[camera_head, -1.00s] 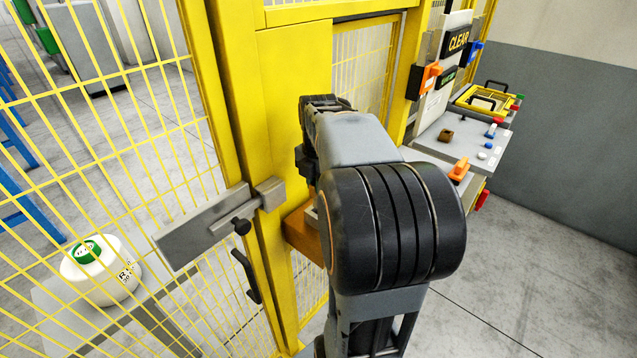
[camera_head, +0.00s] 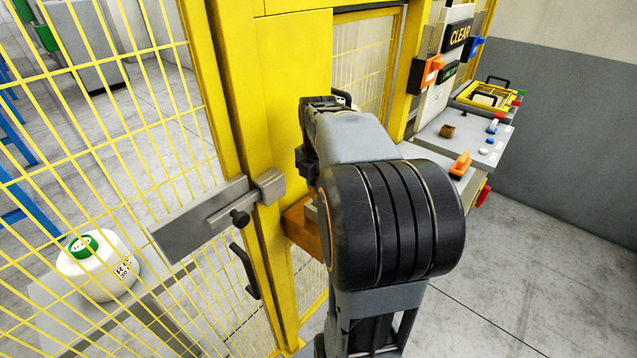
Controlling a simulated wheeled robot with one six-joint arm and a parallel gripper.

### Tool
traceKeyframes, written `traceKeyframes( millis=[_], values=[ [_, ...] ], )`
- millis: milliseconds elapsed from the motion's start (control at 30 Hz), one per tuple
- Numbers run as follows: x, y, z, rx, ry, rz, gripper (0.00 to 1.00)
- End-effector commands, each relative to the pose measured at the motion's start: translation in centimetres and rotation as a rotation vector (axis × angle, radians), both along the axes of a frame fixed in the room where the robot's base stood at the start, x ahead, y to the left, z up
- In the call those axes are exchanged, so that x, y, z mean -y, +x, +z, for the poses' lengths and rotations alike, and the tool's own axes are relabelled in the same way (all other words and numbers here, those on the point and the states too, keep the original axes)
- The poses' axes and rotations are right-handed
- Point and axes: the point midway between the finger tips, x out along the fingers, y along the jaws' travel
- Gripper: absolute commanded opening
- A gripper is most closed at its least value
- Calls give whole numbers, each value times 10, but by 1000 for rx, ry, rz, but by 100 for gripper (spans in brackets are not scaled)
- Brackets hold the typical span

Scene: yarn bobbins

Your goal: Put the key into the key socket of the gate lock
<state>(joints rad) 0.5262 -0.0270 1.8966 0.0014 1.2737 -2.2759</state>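The yellow gate post (camera_head: 290,90) stands in the middle, with a grey sliding bolt (camera_head: 200,222) with a black knob across the mesh at its left. An orange-brown box (camera_head: 300,228) sits low on the post, partly covered by my arm. I cannot tell whether it is the lock with the key socket. No key can be made out for certain. My arm reaches up and forward toward the post. Only dark parts at its far end (camera_head: 308,165) show, left of the arm; the fingertips and anything between them are hidden.
A black handle (camera_head: 245,270) is on the mesh gate. A white bobbin (camera_head: 100,268) with a green top stands behind the mesh. The floor at lower right is free.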

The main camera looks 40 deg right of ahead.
Motion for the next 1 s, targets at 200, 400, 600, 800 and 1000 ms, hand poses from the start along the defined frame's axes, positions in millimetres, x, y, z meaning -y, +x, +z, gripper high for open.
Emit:
traceKeyframes(
  millis=[200, 400, 600, 800, 1000],
  values=[
    [0, 0, -6, 0, 0, 0, 0],
    [0, 0, -12, 0, 0, 0, 0],
    [0, 0, -17, 0, 0, 0, 0],
    [0, 0, -21, 1, -1, 0, 0],
    [0, 0, -21, 1, -1, 0, 32]
  ],
)
